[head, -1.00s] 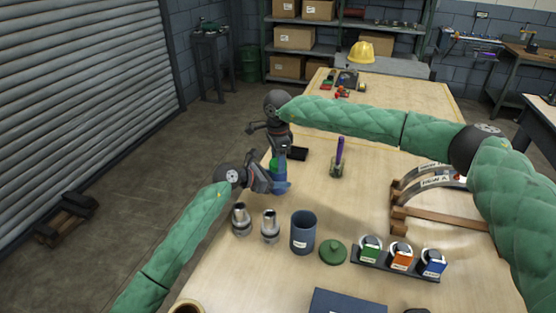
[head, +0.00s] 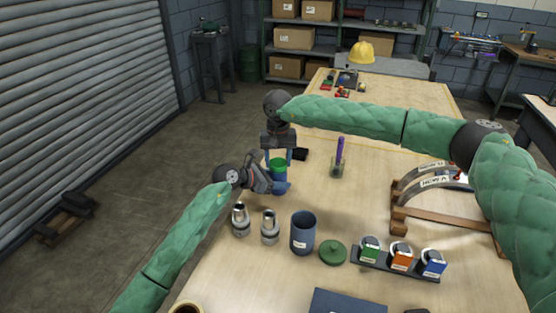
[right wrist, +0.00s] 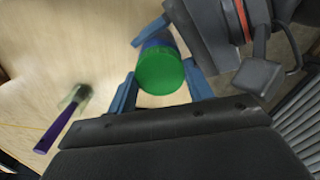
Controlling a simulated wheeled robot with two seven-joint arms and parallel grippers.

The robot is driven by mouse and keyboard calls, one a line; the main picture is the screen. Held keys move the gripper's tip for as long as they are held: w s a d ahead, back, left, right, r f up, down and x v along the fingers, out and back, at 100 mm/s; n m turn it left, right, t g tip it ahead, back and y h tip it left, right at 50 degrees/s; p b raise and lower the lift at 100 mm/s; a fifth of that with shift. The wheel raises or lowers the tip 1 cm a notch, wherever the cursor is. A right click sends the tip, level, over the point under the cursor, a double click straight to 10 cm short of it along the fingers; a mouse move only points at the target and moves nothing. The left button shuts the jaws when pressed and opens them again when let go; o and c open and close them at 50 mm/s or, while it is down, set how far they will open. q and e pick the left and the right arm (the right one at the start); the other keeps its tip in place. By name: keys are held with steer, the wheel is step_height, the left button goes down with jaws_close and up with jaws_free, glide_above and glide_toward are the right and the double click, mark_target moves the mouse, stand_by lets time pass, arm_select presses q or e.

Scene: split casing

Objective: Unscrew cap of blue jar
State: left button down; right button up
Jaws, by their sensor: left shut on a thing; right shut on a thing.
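The blue jar (right wrist: 157,42) stands near the left edge of the workbench, with its green cap (head: 278,165) on top. The cap also shows in the right wrist view (right wrist: 161,72). My left gripper (head: 278,187) comes in from the left, low down, and is shut on the jar's body. My right gripper (head: 279,157) comes from above, pointing down, and is shut on the green cap, with one blue finger on each side of it. The jar's body is mostly hidden by the left gripper in the head view.
A glass with a purple-handled tool (head: 338,160) stands right of the jar. Nearer are two metal cylinders (head: 240,219), a dark blue cup (head: 303,234), a loose green lid (head: 333,252) and a rack of labelled jars (head: 400,262). A curved gauge stand (head: 430,195) is at right.

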mark_target(278, 162)
arm_select(q)
steer(key=shift+s+d, duration=0.1)
arm_select(e)
steer(key=shift+w, duration=0.1)
steer(key=shift+w+d+r, duration=0.1)
steer(key=shift+d, duration=0.05)
stand_by(0.5)
steer(key=shift+r, duration=0.45)
steer(key=shift+r, duration=0.35)
steer(key=shift+s+r, duration=0.2)
steer(key=shift+r, duration=0.1)
steer(key=shift+r, duration=1.95)
arm_select(q)
steer(key=shift+c, duration=2.2)
jaws_free()
arm_select(e)
steer(key=shift+f, duration=0.1)
